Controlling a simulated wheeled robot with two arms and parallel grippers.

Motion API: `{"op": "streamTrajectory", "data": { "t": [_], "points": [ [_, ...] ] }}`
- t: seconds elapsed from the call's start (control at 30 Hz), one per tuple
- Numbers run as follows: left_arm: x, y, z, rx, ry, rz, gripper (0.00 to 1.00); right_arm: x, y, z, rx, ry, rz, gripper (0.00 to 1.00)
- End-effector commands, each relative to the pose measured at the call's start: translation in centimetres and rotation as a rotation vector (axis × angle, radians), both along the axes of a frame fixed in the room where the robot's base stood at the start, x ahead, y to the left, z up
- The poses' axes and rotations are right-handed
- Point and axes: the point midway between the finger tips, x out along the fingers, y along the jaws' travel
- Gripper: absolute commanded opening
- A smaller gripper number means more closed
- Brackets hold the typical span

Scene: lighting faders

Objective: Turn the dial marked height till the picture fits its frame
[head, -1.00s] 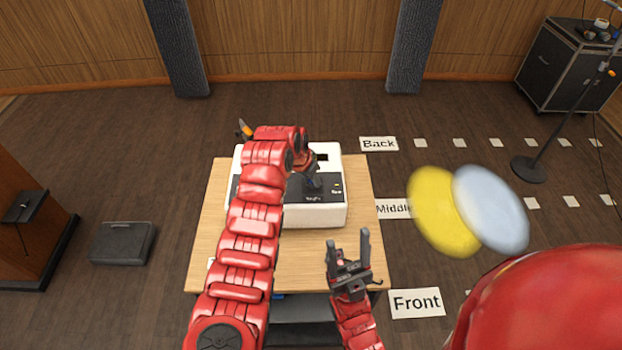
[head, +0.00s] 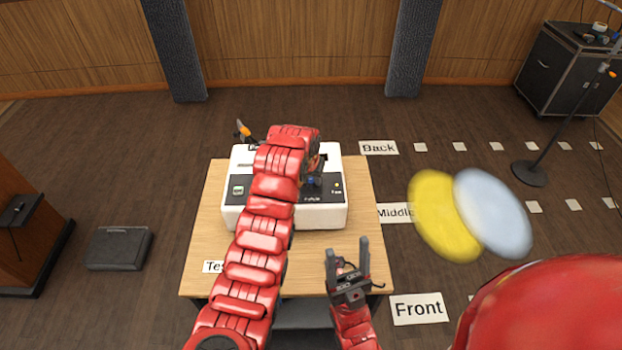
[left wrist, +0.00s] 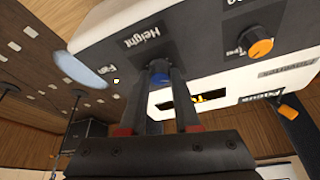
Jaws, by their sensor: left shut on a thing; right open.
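A white box (head: 290,216) with a dark control panel stands on the wooden table. My left arm reaches over it. My left gripper (head: 313,174) is at the panel's right part, partly hidden by its own wrist. In the left wrist view, my left gripper (left wrist: 158,82) is shut on a blue dial (left wrist: 158,72), one finger on each side. The label Height (left wrist: 143,36) is beside this dial. The picture and its frame cannot be made out. My right gripper (head: 348,268) is open and empty above the table's front right, apart from the box.
An orange knob (left wrist: 261,47) is on the same panel. Another orange knob (left wrist: 288,112) is beside the Focus label. Yellow (head: 438,220) and pale blue (head: 495,213) discs overlap right of the table. A mic stand (head: 530,172) stands at the far right.

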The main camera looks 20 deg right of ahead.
Motion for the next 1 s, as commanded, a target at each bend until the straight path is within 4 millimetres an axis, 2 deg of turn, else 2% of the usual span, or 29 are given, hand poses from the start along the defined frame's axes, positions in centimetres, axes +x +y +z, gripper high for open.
{"op": "streamTrajectory", "data": {
  "t": [0.1, 0.13, 0.27, 0.67, 0.87, 1.0],
  "points": [
    [0.1, 0.0, 0.1, 0.000, -0.001, 0.000, 0.00, 0.0, 0.0, 0.0, 0.000, 0.000, 0.000, 0.60],
    [0.1, 0.0, 0.1, 0.000, -0.001, 0.000, 0.36, 0.0, 0.0, 0.0, 0.000, 0.000, 0.000, 0.60],
    [0.1, 0.0, 0.0, 0.000, -0.001, 0.000, 0.59, 0.0, 0.0, 0.0, 0.000, 0.000, 0.000, 0.60],
    [-0.1, 0.1, 0.4, -0.001, -0.003, -0.001, 0.61, 0.0, 0.0, -0.2, 0.000, 0.000, 0.000, 0.60],
    [-0.8, 0.5, 2.6, -0.005, -0.008, -0.002, 0.61, 0.0, 0.0, -1.2, 0.000, 0.000, 0.000, 0.60],
    [-1.7, 1.2, 5.3, -0.005, -0.008, -0.001, 0.61, 0.0, 0.0, -2.2, 0.000, 0.000, 0.000, 0.60]
  ]
}}
